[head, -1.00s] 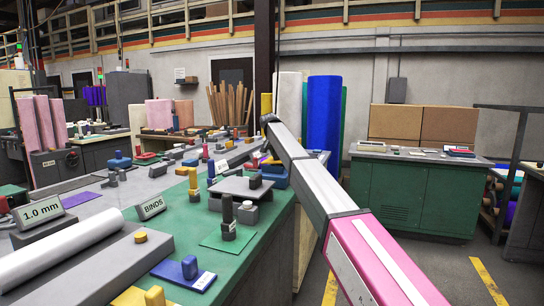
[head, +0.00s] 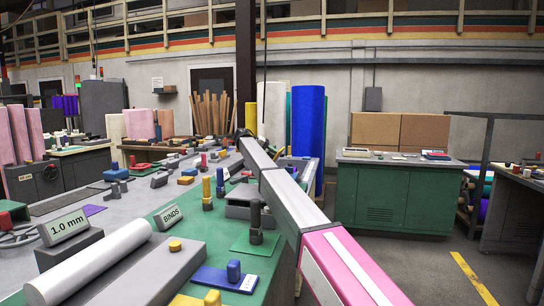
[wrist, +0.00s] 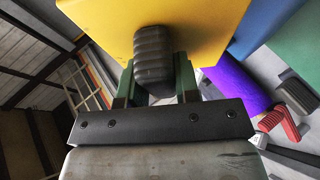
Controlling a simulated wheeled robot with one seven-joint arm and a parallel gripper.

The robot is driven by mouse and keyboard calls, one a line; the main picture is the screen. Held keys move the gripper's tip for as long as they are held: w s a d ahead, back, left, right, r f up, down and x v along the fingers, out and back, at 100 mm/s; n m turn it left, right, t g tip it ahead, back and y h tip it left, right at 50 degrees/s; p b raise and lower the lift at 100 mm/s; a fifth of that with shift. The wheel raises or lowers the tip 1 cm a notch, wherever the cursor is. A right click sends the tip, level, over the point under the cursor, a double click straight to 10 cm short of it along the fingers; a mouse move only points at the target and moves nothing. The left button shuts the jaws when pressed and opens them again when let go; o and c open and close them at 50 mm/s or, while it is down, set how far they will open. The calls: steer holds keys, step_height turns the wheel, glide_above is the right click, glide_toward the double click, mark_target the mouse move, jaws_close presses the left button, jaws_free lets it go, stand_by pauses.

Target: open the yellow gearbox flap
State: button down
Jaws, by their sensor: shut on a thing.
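In the wrist view, a broad yellow flap (wrist: 205,22) fills the top, tilted in the picture. A dark ribbed handle (wrist: 153,48) stands out from it. My gripper (wrist: 154,80) has its green fingers on either side of this handle, shut on it. The fingertips are partly hidden behind the handle. In the head view, my arm reaches far over the bench and its end (head: 243,133) is small. A yellow upright shape (head: 250,116) shows just behind it; I cannot tell whether this is the flap. The flap's hinge and the gearbox inside are not visible.
The green-topped bench (head: 150,222) carries a white roll (head: 95,263), small knobs and blocks along my arm's left. A blue roll (head: 308,120) stands behind the arm. A green cabinet (head: 395,195) with boxes stands right. Floor between is clear.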

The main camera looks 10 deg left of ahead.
steer(key=shift+w+a+h, duration=0.1)
steer(key=shift+a+h, duration=0.6)
steer(key=shift+h, duration=0.2)
steer(key=shift+n, duration=0.3)
steer(key=c, duration=0.8)
jaws_free()
steer(key=shift+c, duration=0.2)
